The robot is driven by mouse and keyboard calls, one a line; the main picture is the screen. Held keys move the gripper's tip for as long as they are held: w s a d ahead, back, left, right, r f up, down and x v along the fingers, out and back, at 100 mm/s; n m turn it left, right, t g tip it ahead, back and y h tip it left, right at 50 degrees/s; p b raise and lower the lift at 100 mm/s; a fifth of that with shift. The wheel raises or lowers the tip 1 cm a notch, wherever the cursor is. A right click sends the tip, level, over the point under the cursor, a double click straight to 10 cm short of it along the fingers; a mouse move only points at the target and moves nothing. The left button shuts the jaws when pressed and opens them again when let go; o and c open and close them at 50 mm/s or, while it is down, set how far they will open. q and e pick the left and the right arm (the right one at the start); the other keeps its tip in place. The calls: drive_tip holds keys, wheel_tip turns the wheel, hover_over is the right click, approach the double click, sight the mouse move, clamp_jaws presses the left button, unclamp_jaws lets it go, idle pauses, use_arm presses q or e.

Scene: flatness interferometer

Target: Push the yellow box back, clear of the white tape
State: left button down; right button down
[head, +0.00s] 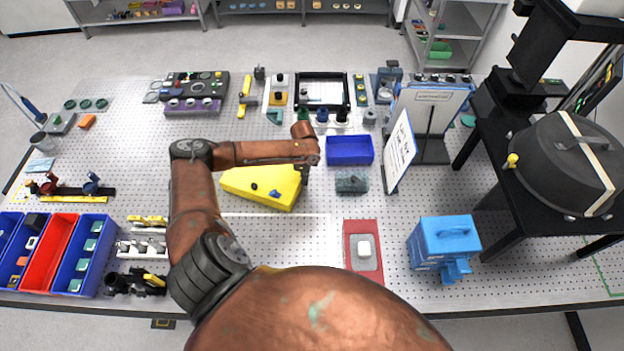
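The yellow box (258,189) sits on the perforated table, partly hidden along its back by my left forearm. It has dark knobs on its face. The white tape (315,215) runs as a thin line just in front of the box and turns toward the front edge at its right end. The box's front corner is very close to the tape; I cannot tell whether it overlaps it. My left gripper (304,176) hangs at the box's right back corner, mostly hidden under the wrist; whether it touches the box or is open is unclear. My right gripper is out of view.
A blue tray (349,151) and a grey-green block (351,182) stand right of the box. A red mat (363,246) and blue case (444,244) are at front right. Behind the box are a yellow-handled tool (244,97) and a black frame (322,90). Blue and red bins (47,257) are front left.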

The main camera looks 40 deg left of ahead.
use_arm(q)
drive_tip(key=shift+s+a, duration=0.1)
drive_tip(key=shift+a, duration=0.05)
drive_tip(key=shift+d, duration=0.35)
drive_tip(key=w+d+p, duration=0.1)
drive_tip(key=w+d+r+p, duration=0.1)
drive_tip(key=d, duration=0.1)
drive_tip(key=shift+w, duration=0.1)
wheel_tip(320, 180, up, 9)
drive_tip(key=b, duration=0.2)
drive_tip(key=shift+s, duration=0.2)
drive_tip(key=shift+s+f, duration=0.1)
